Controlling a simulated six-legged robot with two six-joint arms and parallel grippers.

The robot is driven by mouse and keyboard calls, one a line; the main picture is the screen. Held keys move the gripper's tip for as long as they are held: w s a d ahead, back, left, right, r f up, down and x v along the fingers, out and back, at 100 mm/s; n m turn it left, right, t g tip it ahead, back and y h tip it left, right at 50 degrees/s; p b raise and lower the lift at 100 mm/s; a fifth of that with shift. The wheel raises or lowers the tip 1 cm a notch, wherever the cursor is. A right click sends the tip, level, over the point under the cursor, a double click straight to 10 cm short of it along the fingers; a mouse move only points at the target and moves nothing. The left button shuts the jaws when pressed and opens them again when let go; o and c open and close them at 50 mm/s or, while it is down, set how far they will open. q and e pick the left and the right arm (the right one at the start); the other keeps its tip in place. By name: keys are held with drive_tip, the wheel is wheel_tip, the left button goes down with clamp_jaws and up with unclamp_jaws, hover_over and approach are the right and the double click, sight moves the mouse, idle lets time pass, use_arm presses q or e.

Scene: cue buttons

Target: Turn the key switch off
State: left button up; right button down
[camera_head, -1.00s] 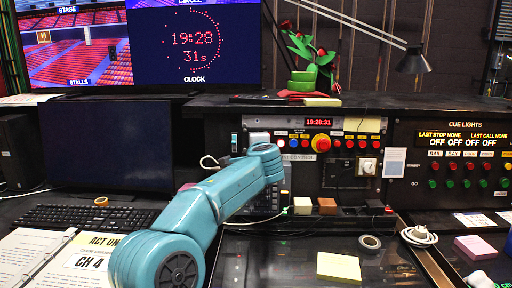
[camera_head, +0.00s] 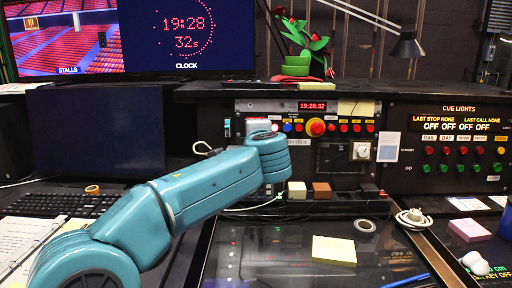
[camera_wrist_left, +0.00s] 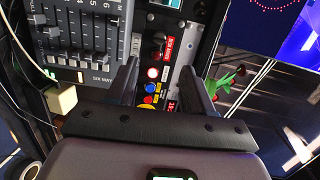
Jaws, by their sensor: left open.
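My left arm reaches in from the left in the head view and ends in front of the desk's control panel (camera_head: 290,128). Its gripper is hidden there behind the wrist. In the left wrist view the left gripper (camera_wrist_left: 163,80) is open, its two dark fingers apart, with panel buttons showing between them. A dark switch (camera_wrist_left: 159,40) by a red label sits beyond the fingertips; I cannot tell whether it is the key switch. My right gripper is not in view.
A large red button (camera_head: 315,127) stands out on the panel. Sliders (camera_wrist_left: 85,35) lie beside the fingers in the wrist view. The cue lights panel (camera_head: 455,150) is on the right. Yellow notes (camera_head: 334,250) and a white coiled cable (camera_head: 413,219) lie on the desk.

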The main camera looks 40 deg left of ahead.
use_arm(q)
drive_tip(key=v, duration=0.5)
drive_tip(key=shift+s+d, duration=0.25)
idle(0.3)
